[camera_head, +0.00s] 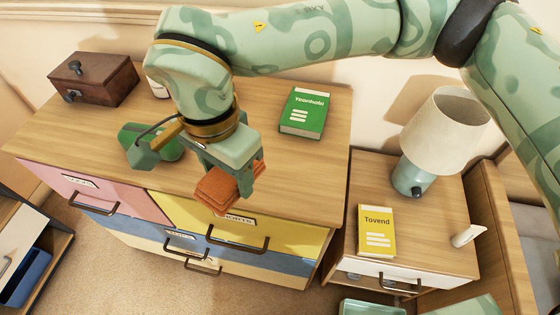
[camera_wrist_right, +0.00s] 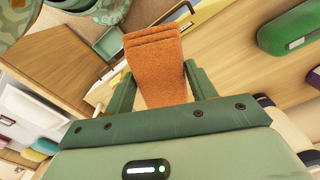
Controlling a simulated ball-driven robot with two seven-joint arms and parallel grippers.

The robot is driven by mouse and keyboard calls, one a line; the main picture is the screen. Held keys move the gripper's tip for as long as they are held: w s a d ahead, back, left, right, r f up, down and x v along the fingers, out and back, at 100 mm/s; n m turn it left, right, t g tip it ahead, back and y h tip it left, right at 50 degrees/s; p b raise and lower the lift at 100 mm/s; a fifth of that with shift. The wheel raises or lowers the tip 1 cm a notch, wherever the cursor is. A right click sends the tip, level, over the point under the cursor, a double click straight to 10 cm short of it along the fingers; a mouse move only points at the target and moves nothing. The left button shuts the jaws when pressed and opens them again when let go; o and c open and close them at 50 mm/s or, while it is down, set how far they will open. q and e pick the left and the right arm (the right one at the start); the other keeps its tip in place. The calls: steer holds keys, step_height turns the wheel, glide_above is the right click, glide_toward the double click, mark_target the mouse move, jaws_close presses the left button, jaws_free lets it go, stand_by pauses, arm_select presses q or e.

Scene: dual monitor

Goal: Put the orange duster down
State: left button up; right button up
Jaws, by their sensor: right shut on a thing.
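The orange duster (camera_head: 217,191) is a small folded block of orange cloth. My right gripper (camera_head: 236,180) is shut on it and holds it over the front edge of the wooden dresser top (camera_head: 200,110). In the right wrist view the duster (camera_wrist_right: 157,70) sits between the two green fingers of the gripper (camera_wrist_right: 157,88) and sticks out past them. Whether the duster touches the dresser cannot be told. My left gripper is not in view.
A brown wooden box (camera_head: 95,80), a green object (camera_head: 165,147) and a green book (camera_head: 303,112) are on the dresser. The nightstand (camera_head: 430,230) at right holds a lamp (camera_head: 440,135) and a yellow book (camera_head: 377,231). Dresser top right of the gripper is bare.

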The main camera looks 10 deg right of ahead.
steer(key=shift+w, duration=0.2)
steer(key=shift+w+d+f, duration=0.1)
steer(key=shift+w+d, duration=0.05)
steer(key=w+d+f+b, duration=0.2)
steer(key=w+d+f, duration=0.2)
steer(key=d, duration=0.3)
steer(key=b, duration=0.2)
glide_above(290, 177)
steer(key=a, duration=0.1)
steer(key=f, duration=0.4)
steer(key=shift+s+a, duration=0.2)
steer(key=shift+s, duration=0.2)
steer(key=shift+w+d+f, duration=0.3)
steer(key=shift+d+f, duration=0.15)
steer(key=shift+f, duration=0.05)
steer(key=f, duration=0.1)
steer(key=f+b, duration=0.1)
steer(key=f, duration=0.2)
steer(key=shift+w+d+b, duration=0.2)
steer(key=shift+d+b, duration=0.1)
steer(key=shift+b, duration=0.1)
steer(key=shift+r, duration=0.15)
steer(key=o, duration=0.9)
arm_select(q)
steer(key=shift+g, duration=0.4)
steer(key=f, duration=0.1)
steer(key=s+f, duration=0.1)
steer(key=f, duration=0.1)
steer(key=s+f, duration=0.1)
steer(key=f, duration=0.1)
